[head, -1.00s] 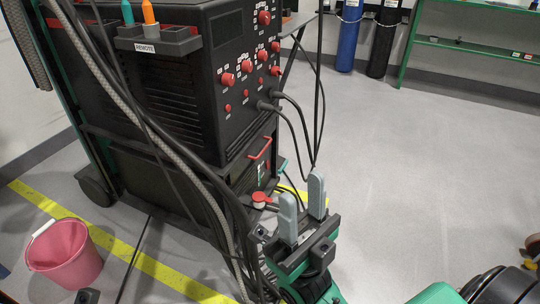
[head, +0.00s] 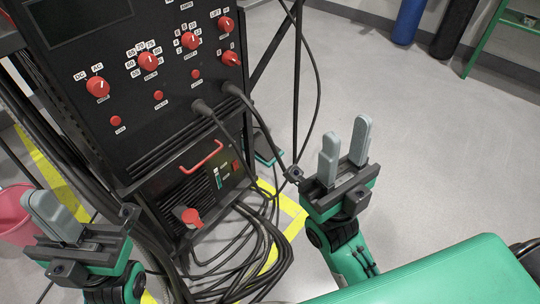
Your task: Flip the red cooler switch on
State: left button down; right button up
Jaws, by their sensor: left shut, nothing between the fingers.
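The cooler (head: 175,188) is the lower black unit of the machine. A small red switch (head: 236,166) sits on its front, right of a small level window and below the red handle (head: 201,157). My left gripper (head: 48,212) is at the lower left, shut and empty, left of the cooler and apart from the switch. My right gripper (head: 347,148) is right of the cooler, its two grey fingers apart with nothing between them. Neither gripper touches the switch.
Above the cooler is a black panel with red knobs (head: 149,62). A red cap (head: 190,217) sticks out below the switch. Cables (head: 245,250) hang from the panel and coil on the floor. A pink bucket (head: 12,218) stands at left.

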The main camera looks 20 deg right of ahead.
aim_at(235, 165)
jog(key=i+l, duration=0.1)
jog(key=l, duration=0.35)
jog(key=i+l, duration=0.1)
jog(key=l, duration=0.4)
jog(key=i+l, duration=0.15)
jog(key=l, duration=0.3)
